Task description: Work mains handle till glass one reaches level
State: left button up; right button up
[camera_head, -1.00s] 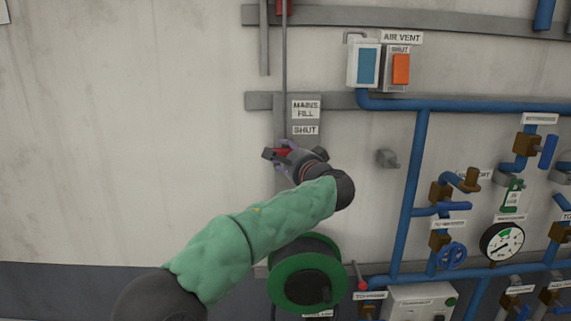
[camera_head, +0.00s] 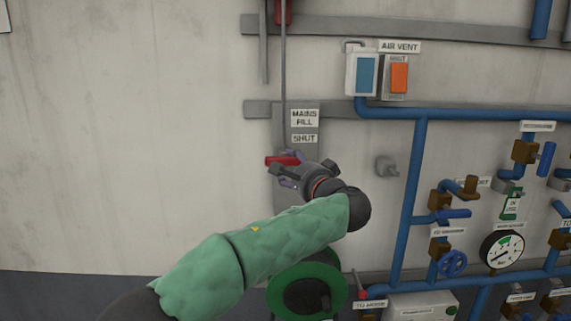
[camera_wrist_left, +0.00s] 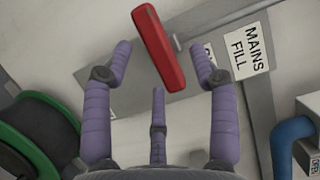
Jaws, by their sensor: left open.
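The red mains fill handle (camera_head: 283,160) sits on a grey wall plate under the "MAINS FILL" and "SHUT" labels. It points left in the head view. My left gripper (camera_head: 298,174) is open just below and right of the handle. In the left wrist view the red handle (camera_wrist_left: 158,48) lies between and beyond the spread purple fingers (camera_wrist_left: 160,65), with no clear contact. No glass marked as one can be read; a white box with a blue window (camera_head: 366,70) is beside the air vent. My right gripper is out of view.
A green hose reel (camera_head: 335,290) stands below my left arm. Blue pipes (camera_head: 413,190) with valves and a gauge (camera_head: 502,248) fill the right side. An orange air vent switch (camera_head: 400,77) is above.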

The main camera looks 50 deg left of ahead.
pick_arm(q)
jog(key=v, duration=0.7)
dwell(0.4)
jog(key=w+d+f+m+h+b, duration=0.2)
jog(key=w+d+f+h+b, duration=0.15)
jog(key=f, duration=1.05)
jog(key=w+d+f+m+h+b, duration=0.2)
jog(key=w+d+f+h, duration=0.15)
jog(key=f, duration=1.05)
jog(key=w+d+f+m+h+b, duration=0.2)
jog(key=w+d+f+b, duration=0.15)
jog(key=f, duration=0.95)
jog(key=s+d+f+n+g+h+b, duration=0.1)
jog(key=s+d+f+g+h+b, duration=0.15)
jog(key=s+d+f+b, duration=0.75)
jog(key=d+f+n+g+h+p, duration=0.1)
jog(key=d+f+h+p, duration=0.25)
jog(key=f, duration=1.55)
jog(key=s+d+f+n+g+h+b, duration=0.2)
jog(key=s+d+f+h+b, duration=0.3)
jog(key=f, duration=0.9)
jog(key=s+d+f+n+b, duration=0.3)
jog(key=s+f, duration=0.3)
jog(key=f, duration=0.3)
jog(key=s+d+f+n+h+b, duration=0.1)
jog(key=s+f+n+b, duration=0.3)
jog(key=f, duration=0.6)
jog(key=shift+s+d+n, duration=0.6)
jog(key=shift+s+d, duration=0.3)
jog(key=shift+s, duration=0.1)
